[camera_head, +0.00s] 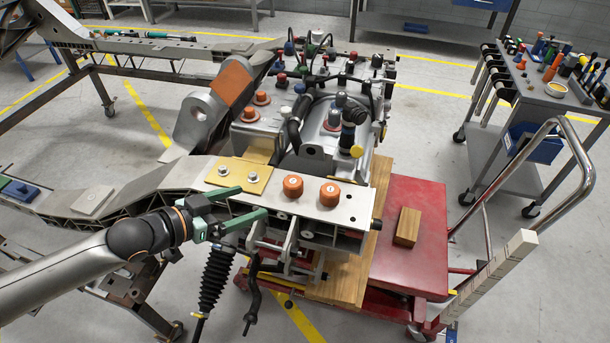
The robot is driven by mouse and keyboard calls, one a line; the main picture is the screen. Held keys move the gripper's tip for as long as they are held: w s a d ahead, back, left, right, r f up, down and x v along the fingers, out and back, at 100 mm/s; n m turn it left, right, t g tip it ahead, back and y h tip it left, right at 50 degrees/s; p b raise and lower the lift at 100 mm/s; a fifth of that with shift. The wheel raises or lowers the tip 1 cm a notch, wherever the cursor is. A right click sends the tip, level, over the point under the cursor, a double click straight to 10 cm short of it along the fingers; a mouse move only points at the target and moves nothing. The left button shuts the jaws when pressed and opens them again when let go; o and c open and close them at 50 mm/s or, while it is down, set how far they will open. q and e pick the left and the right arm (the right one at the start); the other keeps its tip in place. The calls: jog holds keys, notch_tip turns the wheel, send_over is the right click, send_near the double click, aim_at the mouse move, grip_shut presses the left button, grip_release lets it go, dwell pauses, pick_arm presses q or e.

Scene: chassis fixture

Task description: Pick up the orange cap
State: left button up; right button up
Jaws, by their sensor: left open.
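Two orange caps stand upright on the flat grey chassis rail (355,212): a left one (293,186) and a right one (330,194). Two more orange caps, a farther one (262,98) and a nearer one (250,114), sit on the grey unit behind the rail. My left gripper (253,201) has green fingers spread apart, with nothing seen between them. It is at the rail's front side, left of the two front caps and apart from them. My right gripper is not in view.
A tan plate with two bolts (240,176) lies on the rail near my left gripper. A red lift cart (408,265) carries a wooden block (407,227). A tool trolley (555,90) stands at the right. Open floor lies between the cart and the trolley.

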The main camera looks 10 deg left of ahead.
aim_at(286, 190)
pick_arm(q)
jog(key=shift+x, duration=6.15)
grip_shut()
